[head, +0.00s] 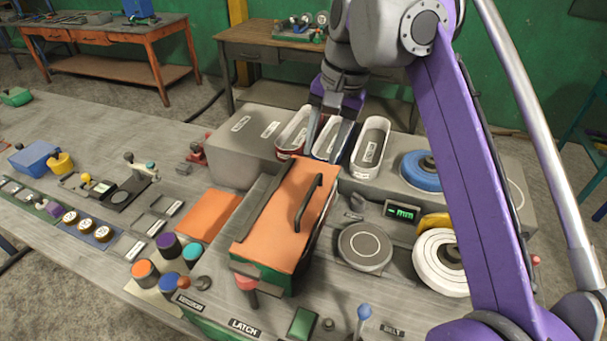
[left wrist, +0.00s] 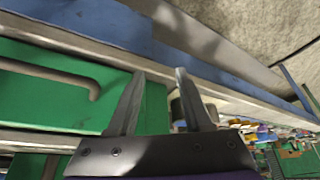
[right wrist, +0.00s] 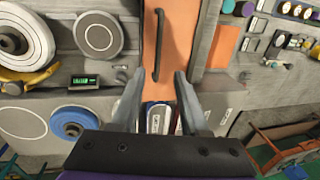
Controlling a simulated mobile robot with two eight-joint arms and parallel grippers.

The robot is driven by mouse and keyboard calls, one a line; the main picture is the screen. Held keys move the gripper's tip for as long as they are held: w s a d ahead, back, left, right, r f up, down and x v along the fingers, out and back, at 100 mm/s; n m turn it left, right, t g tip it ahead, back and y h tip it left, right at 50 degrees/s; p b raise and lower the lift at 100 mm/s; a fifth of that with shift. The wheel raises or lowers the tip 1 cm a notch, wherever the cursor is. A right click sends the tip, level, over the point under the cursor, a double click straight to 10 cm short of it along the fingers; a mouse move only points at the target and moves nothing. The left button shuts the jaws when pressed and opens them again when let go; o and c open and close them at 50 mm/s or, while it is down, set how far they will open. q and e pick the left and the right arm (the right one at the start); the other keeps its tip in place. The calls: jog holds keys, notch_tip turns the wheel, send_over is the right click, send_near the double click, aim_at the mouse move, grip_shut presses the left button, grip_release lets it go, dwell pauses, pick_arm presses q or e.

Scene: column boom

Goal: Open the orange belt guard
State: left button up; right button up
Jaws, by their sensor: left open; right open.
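The orange belt guard (head: 272,218) is a long orange cover over a green-sided box in the middle of the bench; it looks closed. Its dark bar handle (head: 308,203) runs lengthwise on top. The right wrist view shows the guard (right wrist: 188,60) and handle (right wrist: 157,45) too. A red-topped latch knob (head: 247,283) stands at the guard's near end, by a LATCH label. My right gripper (head: 327,143) is open and empty, above the guard's far end and apart from the handle. My left gripper (left wrist: 160,73) is open and empty beside a green panel, outside the head view.
White-rimmed bins (head: 370,142) stand behind the guard. A blue disc (head: 420,170), a white wheel (head: 442,262) and a grey round plate (head: 365,247) lie to the right. Coloured knobs (head: 167,243) and a flat orange panel (head: 208,215) are left of the guard.

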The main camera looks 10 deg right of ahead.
aim_at(310, 193)
jog(key=f, duration=0.3)
jog(key=a+f+b, duration=0.1)
jog(key=f, duration=0.4)
jog(key=shift+w+a+f+b, duration=0.2)
jog(key=shift+f+b, duration=0.1)
jog(key=shift+b, duration=0.1)
pick_arm(q)
jog(key=shift+s+f, duration=0.3)
jog(key=shift+f, duration=0.35)
jog(key=shift+s+f, duration=0.3)
jog(key=shift+f, duration=0.35)
pick_arm(e)
jog(key=shift+a+f, duration=0.1)
jog(key=shift+f, duration=0.65)
jog(key=shift+w, duration=0.1)
jog(key=shift+c, duration=0.2)
grip_shut()
